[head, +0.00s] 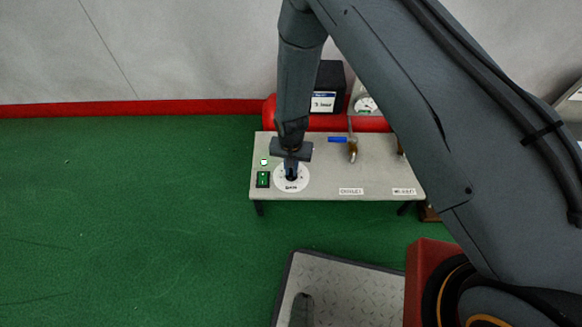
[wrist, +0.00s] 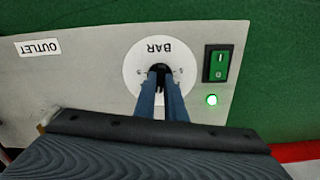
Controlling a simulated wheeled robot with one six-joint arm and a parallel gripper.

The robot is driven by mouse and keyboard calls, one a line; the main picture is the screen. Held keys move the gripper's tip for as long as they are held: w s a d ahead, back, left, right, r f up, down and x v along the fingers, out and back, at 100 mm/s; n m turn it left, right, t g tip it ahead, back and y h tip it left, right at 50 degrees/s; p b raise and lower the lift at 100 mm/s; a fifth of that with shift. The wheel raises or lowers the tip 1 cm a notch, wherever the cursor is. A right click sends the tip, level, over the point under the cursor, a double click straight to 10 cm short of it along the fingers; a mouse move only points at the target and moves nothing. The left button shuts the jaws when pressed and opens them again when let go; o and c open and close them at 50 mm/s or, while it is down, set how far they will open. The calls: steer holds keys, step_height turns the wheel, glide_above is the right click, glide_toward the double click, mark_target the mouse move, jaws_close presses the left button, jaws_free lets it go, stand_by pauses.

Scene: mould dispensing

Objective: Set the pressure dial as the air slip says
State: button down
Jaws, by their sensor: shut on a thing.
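The pressure dial is a round white plate (wrist: 137,66) marked BAR with a black knob (wrist: 160,69) at its middle. In the head view the dial plate (head: 302,184) lies at the left end of the grey bench. My gripper (head: 291,174) points down onto it. In the wrist view my gripper (wrist: 161,78) is shut on the knob, and its fingers hide much of the knob and part of the scale. I cannot read the knob's setting. A white slip (head: 322,102) with a dark blue top sits on a black box behind; it seems to begin with 3.
A green switch (head: 263,179) and a lit green lamp (head: 264,162) sit left of the dial. A blue-handled valve (head: 340,140) stands right on the bench (head: 325,180), near the OUTLET label (head: 351,191). A red tank (head: 345,123) and a partly hidden gauge (head: 366,104) are behind.

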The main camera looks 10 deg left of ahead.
steer(key=shift+m+p, duration=0.3)
steer(key=shift+m, duration=0.7)
steer(key=c, duration=1.8)
jaws_free()
steer(key=shift+r+p, duration=0.85)
steer(key=shift+r, duration=3.05)
